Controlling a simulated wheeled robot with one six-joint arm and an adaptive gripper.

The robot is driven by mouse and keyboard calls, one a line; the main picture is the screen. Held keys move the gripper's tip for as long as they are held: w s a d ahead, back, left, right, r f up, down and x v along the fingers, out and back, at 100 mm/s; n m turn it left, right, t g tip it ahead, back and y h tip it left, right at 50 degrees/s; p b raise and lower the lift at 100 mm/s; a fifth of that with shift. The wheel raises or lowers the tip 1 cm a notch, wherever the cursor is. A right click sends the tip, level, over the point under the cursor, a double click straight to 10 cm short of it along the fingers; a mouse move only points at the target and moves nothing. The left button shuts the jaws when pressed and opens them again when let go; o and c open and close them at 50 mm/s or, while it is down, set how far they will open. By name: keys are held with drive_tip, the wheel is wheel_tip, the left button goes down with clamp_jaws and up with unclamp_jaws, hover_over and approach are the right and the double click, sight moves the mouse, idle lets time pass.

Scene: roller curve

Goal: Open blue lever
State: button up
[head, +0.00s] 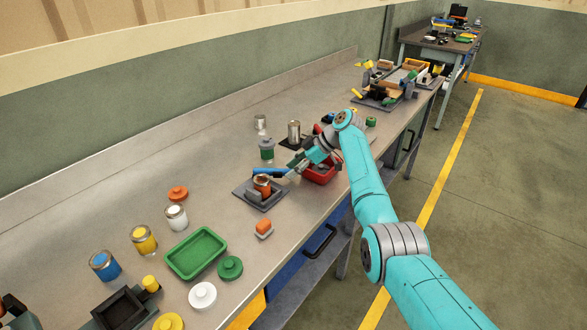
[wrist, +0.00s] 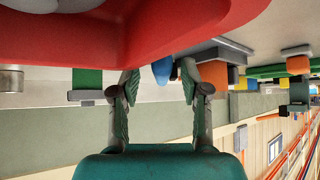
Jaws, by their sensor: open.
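The blue lever (head: 270,171) lies roughly level across the top of a fixture with a copper-brown body (head: 262,186) and a dark grey base plate (head: 247,190). My gripper (head: 291,170) is at the lever's right end in the head view, pointing left. In the wrist view, which is upside down, my gripper (wrist: 160,78) is open, with one finger on each side of the lever's blue end (wrist: 162,70). I cannot tell whether either finger touches it. The brown body (wrist: 213,74) shows behind the right finger.
A red tray (head: 318,177) sits close under my wrist and fills the top of the wrist view (wrist: 120,30). A small orange block (head: 264,226) and a green tray (head: 196,253) lie nearer.

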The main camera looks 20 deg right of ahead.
drive_tip(key=v, duration=1.2)
idle(0.6)
